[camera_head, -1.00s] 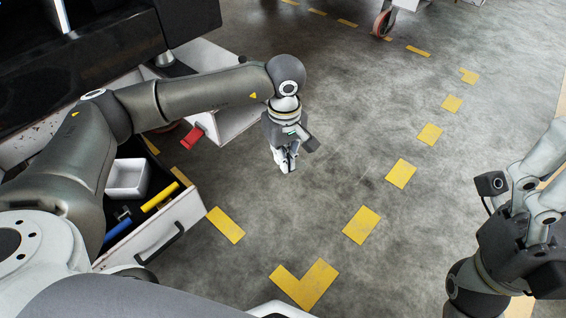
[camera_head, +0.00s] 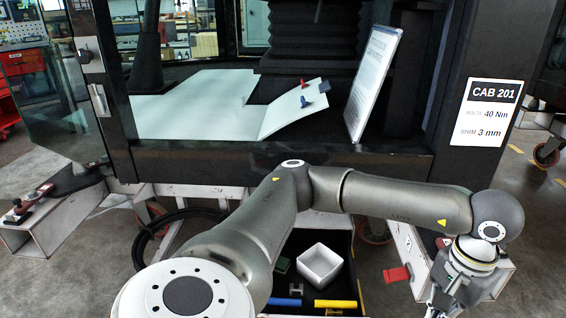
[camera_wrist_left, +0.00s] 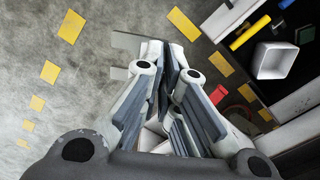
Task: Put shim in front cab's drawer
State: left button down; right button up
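My left gripper (camera_wrist_left: 168,60) looks shut on a pale grey flat piece with two prongs, apparently the shim (camera_wrist_left: 124,41); its middle is hidden between the fingers. In the head view the left gripper (camera_head: 438,308) is low at the right, cut off by the bottom edge, and the shim cannot be made out. The open drawer (camera_head: 346,284) lies under the front cab (camera_head: 300,162), left of the gripper and partly behind my left arm. In the wrist view the drawer's contents are at upper right, apart from the fingers. My right gripper is out of view.
The drawer holds a white box (camera_head: 320,265), a blue cylinder (camera_head: 285,302), a yellow cylinder (camera_head: 335,304) and a small grey H-shaped piece (camera_head: 296,289). A sign (camera_head: 487,112) reads CAB 201, shim 3 mm.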

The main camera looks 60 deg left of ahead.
aim_at(274, 289)
jog(key=j+u, duration=0.1)
jog(key=u, duration=0.35)
jog(key=i+j+u, duration=0.1)
jog(key=u, duration=0.4)
jog(key=i+j+u, duration=0.1)
jog(key=u, duration=0.35)
jog(key=i+j, duration=0.2)
jog(key=i, duration=0.15)
jog(key=u, duration=0.05)
